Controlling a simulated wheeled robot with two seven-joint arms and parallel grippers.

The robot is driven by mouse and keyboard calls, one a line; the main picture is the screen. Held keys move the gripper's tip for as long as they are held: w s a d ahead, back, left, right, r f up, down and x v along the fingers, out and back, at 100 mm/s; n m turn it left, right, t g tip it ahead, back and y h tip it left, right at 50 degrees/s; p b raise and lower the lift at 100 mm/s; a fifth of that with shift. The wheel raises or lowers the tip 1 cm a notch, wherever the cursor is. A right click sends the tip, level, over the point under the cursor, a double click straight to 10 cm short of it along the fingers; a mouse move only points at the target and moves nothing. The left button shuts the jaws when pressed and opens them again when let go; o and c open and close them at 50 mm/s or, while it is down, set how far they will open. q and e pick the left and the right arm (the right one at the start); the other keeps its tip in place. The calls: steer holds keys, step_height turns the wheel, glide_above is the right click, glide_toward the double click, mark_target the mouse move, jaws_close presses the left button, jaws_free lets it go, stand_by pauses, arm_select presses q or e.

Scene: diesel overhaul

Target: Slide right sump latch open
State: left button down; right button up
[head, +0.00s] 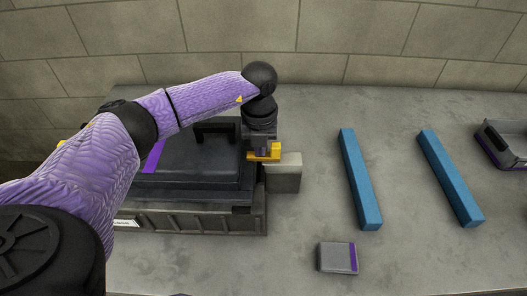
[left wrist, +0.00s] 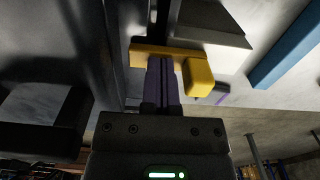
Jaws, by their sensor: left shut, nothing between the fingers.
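The sump (head: 195,205) is a dark box with a lid and a black handle (head: 216,131), at the left of the bench in the head view. The right sump latch (head: 264,153) is a yellow piece at its right side, beside a light grey block (head: 284,172). My left gripper (head: 261,150) points down at the latch. In the left wrist view its purple fingers (left wrist: 162,80) are together with nothing between them, and their tips are at the yellow latch (left wrist: 198,76). I cannot tell whether they touch it. My right gripper is not in view.
Two blue bars (head: 361,180) (head: 450,178) lie on the grey bench right of the sump. A small grey block with a purple stripe (head: 337,257) lies near the front. A dark tray (head: 500,143) stands at the far right. Bare bench lies between them.

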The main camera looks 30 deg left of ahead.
mark_target(278, 145)
arm_select(q)
steer(key=shift+r+p, duration=0.25)
steer(key=shift+p, duration=0.15)
steer(key=shift+d, duration=0.15)
steer(key=shift+w+d+f+b, duration=0.1)
steer(key=shift+w+d+b, duration=0.1)
steer(key=shift+w+d, duration=0.35)
steer(key=shift+w+d+r+b, duration=0.1)
steer(key=shift+w+d+b, duration=0.15)
steer(key=shift+d, duration=0.45)
steer(key=shift+w+d+f+b, duration=0.1)
steer(key=shift+w+d+b, duration=0.05)
steer(key=shift+w+d, duration=0.4)
steer(key=shift+s+a+r+p, duration=0.2)
steer(key=shift+s+a+p, duration=0.15)
steer(key=shift+p, duration=0.15)
step_height(278, 145, up, 8)
steer(key=p, duration=0.7)
steer(key=shift+d, duration=0.1)
steer(key=shift+f, duration=0.15)
